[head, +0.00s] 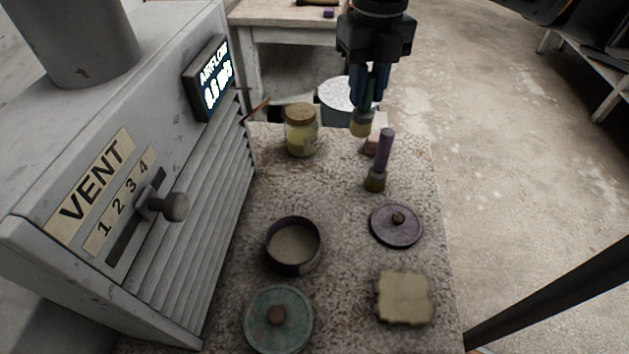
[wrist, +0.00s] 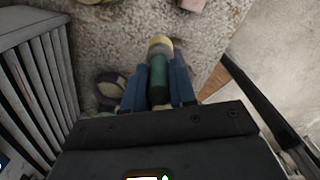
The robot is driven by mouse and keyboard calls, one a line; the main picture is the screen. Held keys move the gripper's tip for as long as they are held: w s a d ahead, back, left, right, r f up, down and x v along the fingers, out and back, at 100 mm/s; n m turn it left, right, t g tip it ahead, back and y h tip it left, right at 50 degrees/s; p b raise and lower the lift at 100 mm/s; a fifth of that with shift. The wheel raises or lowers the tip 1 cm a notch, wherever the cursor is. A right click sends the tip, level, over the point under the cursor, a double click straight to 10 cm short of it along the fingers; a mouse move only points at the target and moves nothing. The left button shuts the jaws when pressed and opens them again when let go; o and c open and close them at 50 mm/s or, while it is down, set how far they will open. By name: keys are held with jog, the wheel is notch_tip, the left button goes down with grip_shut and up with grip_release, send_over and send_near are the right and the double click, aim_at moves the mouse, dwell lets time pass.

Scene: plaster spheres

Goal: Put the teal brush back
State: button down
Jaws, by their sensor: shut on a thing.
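My gripper (head: 366,103) is shut on the teal brush, whose pale yellowish tip (head: 361,125) points down below the fingers. In the wrist view, the teal brush's green handle (wrist: 158,82) lies between the blue fingers. The brush is over the far part of the speckled worktop (head: 340,200); I cannot tell whether its tip touches anything. A purple brush (head: 384,152) stands upright on its bristles nearer to me, apart from my gripper. A teal lid (head: 278,322) with a brown knob lies at the near left.
A corked jar (head: 301,135), a pink block (head: 372,145) and a pale round thing (head: 338,92) are near my gripper. An open round tin (head: 293,247), a purple lid (head: 397,228) and a beige slab (head: 403,298) lie closer. The grey vent unit (head: 215,170) walls the left side.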

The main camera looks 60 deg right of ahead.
jog(key=shift+w+a+f+p, duration=0.4)
jog(key=shift+w+a+f, duration=0.3)
jog(key=shift+a+f, duration=1.1)
jog(key=shift+w+a+f+p, duration=0.4)
jog(key=shift+w+a+f, duration=0.25)
jog(key=shift+a+f, duration=1.15)
jog(key=shift+w+a+f+p, duration=0.4)
jog(key=shift+w+a+f, duration=0.3)
jog(key=shift+a+f, duration=1.1)
jog(key=shift+d+f, duration=0.1)
jog(key=shift+f, duration=0.05)
jog(key=shift+f, duration=0.15)
jog(key=c, duration=0.9)
grip_release()
jog(key=shift+r, duration=0.2)
notch_tip(320, 180, up, 12)
jog(key=shift+r, duration=0.1)
